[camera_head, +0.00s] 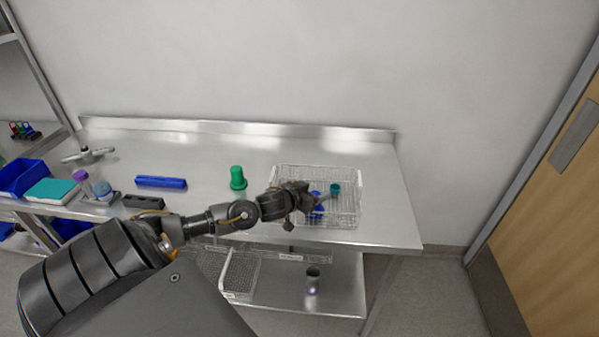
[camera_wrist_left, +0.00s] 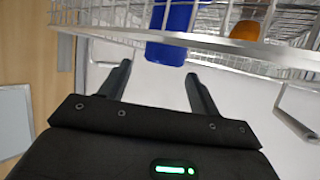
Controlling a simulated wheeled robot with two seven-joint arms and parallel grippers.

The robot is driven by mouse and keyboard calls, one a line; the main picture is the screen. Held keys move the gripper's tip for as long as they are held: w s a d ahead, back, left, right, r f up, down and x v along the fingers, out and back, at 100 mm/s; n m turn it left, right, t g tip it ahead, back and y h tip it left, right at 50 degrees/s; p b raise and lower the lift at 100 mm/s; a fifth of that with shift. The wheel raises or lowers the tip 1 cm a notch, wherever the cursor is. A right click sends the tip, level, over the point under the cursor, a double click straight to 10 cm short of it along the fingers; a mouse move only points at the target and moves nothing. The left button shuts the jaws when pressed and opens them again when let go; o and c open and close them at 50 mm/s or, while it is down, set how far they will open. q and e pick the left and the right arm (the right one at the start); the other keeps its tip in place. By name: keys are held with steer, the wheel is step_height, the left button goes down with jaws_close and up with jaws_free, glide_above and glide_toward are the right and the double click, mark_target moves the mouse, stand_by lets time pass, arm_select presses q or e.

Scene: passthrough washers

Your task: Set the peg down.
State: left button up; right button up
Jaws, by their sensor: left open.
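My left gripper (camera_head: 312,201) is at the wire basket (camera_head: 350,213) on the steel table, over its left front part. In the left wrist view the gripper (camera_wrist_left: 158,70) is open, with nothing between its fingers. A blue cylindrical piece (camera_wrist_left: 170,40), likely the peg, is just beyond the fingertips, among the basket wires; it also shows in the head view (camera_head: 317,208), partly hidden by the gripper. A teal piece (camera_head: 335,188) is in the basket to the right. My right gripper is not in view.
An orange piece (camera_wrist_left: 245,30) shows through the wires. A blue bar (camera_head: 161,182), a dark block (camera_head: 144,202) and blue bins (camera_head: 22,178) are on the left. Table (camera_head: 385,225) right of the basket is clear. A lower shelf holds another basket (camera_head: 243,275).

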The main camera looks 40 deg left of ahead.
arm_select(q)
steer(key=b+v, duration=0.1)
steer(key=v, duration=0.8)
steer(key=s+d+f+g, duration=0.4)
steer(key=s+d+f, duration=0.4)
steer(key=s+f, duration=0.2)
steer(key=s+d+f+m+g+h, duration=0.1)
steer(key=s+d+f+g, duration=0.15)
steer(key=s+d, duration=0.45)
steer(key=s+d+f+m+g, duration=0.25)
steer(key=s+d, duration=0.35)
steer(key=s, duration=0.3)
step_height(320, 180, down, 27)
steer(key=g+b, duration=0.2)
steer(key=s+a+f+b, duration=0.1)
steer(key=s+f, duration=0.7)
steer(key=f, duration=0.1)
steer(key=s+a+f+g+b, duration=0.1)
steer(key=s+a+f, duration=0.1)
steer(key=s+f, duration=0.7)
steer(key=shift+a, duration=0.3)
